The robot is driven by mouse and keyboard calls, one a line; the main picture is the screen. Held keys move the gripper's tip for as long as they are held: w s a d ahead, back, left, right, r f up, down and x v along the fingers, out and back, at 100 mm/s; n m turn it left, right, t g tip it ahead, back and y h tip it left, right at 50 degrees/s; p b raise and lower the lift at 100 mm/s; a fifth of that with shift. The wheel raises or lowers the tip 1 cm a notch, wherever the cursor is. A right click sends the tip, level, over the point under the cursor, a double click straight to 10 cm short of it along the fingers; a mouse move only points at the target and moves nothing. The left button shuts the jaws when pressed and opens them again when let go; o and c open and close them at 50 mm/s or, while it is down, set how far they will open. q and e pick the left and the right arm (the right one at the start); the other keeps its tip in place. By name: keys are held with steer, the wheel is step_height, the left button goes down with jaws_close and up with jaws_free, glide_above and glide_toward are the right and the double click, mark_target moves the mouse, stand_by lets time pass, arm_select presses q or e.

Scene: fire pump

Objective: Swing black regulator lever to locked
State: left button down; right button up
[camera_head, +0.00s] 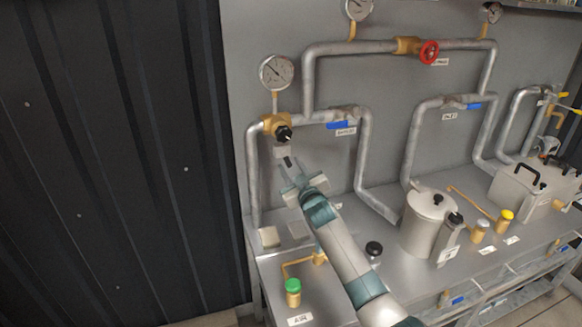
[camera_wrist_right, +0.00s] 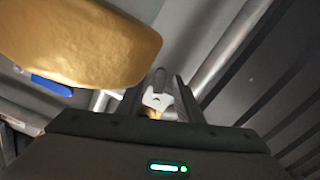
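The brass regulator body (camera_head: 271,123) sits on the left pipe, below a round gauge. Its black knob or lever (camera_head: 284,133) points out and slightly down to the right. A small dark piece (camera_head: 288,161) lies just below, by my gripper; I cannot tell what it belongs to. My right gripper (camera_head: 291,172) is below the black part, apart from it. In the right wrist view, a large brass body (camera_wrist_right: 80,40) is close at upper left. The right fingers (camera_wrist_right: 160,95) stand apart, with a pale piece visible between or behind them. My left gripper is out of view.
A gauge (camera_head: 276,72) is above the regulator. Grey pipes with blue-handled valves (camera_head: 338,125) and a red handwheel (camera_head: 429,52) run along the wall. A green-capped fitting (camera_head: 293,286) and a grey pot (camera_head: 427,222) stand on the bench. A dark ribbed wall (camera_head: 110,150) is at left.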

steer(key=shift+w, duration=0.1)
jaws_close()
steer(key=shift+a+f+m+b, duration=0.2)
steer(key=shift+a+m+b, duration=0.15)
steer(key=shift+m, duration=0.35)
steer(key=m, duration=0.2)
steer(key=a+m, duration=0.1)
steer(key=shift+s+b, duration=0.25)
steer(key=shift+b, duration=0.05)
steer(key=shift+d, duration=0.1)
jaws_free()
steer(key=shift+s, duration=0.2)
